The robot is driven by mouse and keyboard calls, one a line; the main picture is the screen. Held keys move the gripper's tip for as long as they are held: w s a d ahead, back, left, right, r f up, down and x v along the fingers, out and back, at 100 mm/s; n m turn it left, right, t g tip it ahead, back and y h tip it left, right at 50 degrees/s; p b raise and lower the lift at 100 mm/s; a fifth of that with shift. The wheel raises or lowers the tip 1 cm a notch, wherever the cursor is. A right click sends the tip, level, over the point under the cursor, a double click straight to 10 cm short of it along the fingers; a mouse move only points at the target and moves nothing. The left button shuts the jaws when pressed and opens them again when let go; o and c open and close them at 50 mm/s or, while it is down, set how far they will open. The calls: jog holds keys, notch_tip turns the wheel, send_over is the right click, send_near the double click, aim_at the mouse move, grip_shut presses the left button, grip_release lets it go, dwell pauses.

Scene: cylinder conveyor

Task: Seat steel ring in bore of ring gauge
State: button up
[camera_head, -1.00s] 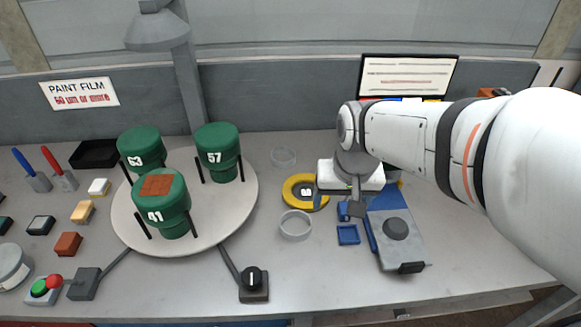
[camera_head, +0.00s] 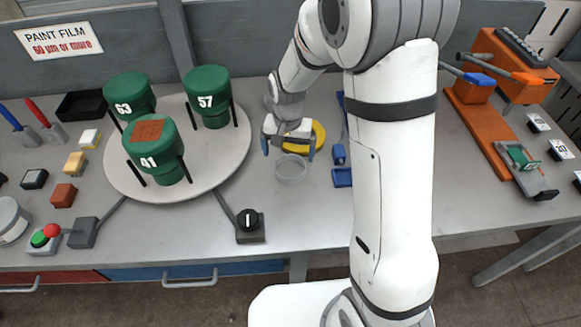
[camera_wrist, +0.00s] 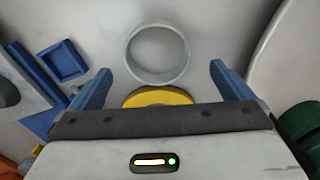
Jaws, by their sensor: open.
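The pale grey steel ring (camera_head: 292,181) lies flat on the bench, just in front of the yellow ring gauge (camera_head: 319,136). In the wrist view the whole ring (camera_wrist: 157,81) shows, with bare bench inside it. Only part of the yellow gauge (camera_wrist: 157,96) shows there, above the gripper body; its bore is hidden. My gripper (camera_head: 288,151) is open and empty, pointing down behind and above the ring. In the wrist view its blue fingers (camera_wrist: 160,70) stand wide apart, toward either side of the ring, and do not touch it.
A turntable (camera_head: 233,155) with green numbered cans stands left. A blue square tray (camera_head: 342,178) lies close to the ring's right. A black knob box (camera_head: 250,226) is at the front. Orange equipment (camera_head: 480,125) stands right. Bench in front of the ring is clear.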

jog(key=shift+d+f+p, duration=0.2)
jog(key=shift+f+p, duration=0.4)
jog(key=shift+f, duration=2.1)
jog(key=c, duration=1.1)
jog(key=shift+r, duration=0.1)
notch_tip(320, 180, up, 9)
jog(key=b, duration=0.1)
jog(key=w+d+r, duration=0.1)
jog(key=w+d, duration=0.3)
jog(key=w, duration=0.9)
jog(key=f+p, duration=0.2)
jog(key=f, duration=0.7)
jog(key=shift+d, duration=0.2)
